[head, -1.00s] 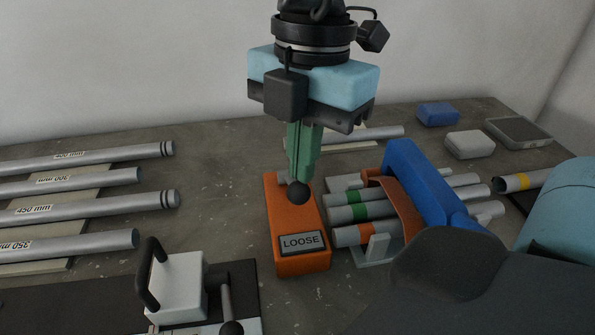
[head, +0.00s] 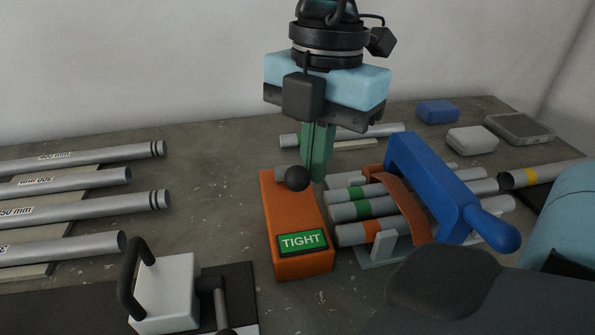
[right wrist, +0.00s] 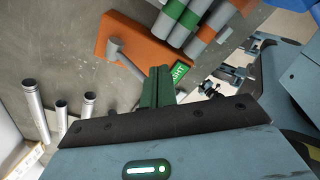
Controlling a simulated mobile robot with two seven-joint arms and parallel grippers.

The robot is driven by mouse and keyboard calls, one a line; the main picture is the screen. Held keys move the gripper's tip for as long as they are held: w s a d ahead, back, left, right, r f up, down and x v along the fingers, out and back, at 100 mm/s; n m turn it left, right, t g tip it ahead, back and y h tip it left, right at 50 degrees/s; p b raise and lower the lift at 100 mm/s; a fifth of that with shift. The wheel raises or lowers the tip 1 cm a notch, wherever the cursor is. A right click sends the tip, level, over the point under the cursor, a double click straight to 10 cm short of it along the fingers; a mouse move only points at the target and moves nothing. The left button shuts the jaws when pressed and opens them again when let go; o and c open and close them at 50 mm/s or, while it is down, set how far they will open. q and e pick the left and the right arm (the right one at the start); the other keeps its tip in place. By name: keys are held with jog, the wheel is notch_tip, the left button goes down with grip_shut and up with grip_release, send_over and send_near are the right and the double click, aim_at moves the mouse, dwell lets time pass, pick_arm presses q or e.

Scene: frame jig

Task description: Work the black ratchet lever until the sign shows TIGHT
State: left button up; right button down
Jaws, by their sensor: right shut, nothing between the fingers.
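The orange ratchet block (head: 285,215) stands on the table, and its green sign (head: 302,241) reads TIGHT. The black ball knob (head: 297,178) of the ratchet lever is at the block's far end. My right gripper (head: 316,175) points down, shut and empty, just behind and right of the knob. I cannot tell whether it touches the lever. The right wrist view shows the shut green fingers (right wrist: 160,78) near the orange block (right wrist: 145,47), with the grey lever (right wrist: 125,57) beyond them and the sign (right wrist: 179,73) partly hidden. My left gripper is not in view.
Several grey tubes (head: 352,210) with coloured bands lie right of the block under an orange strap (head: 405,210) and a blue handled tool (head: 430,185). A white block with a black handle (head: 165,290) stands front left. Labelled tubes (head: 75,205) lie at the left.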

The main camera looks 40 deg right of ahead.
jog(key=shift+d+r, duration=0.1)
jog(key=shift+d, duration=0.15)
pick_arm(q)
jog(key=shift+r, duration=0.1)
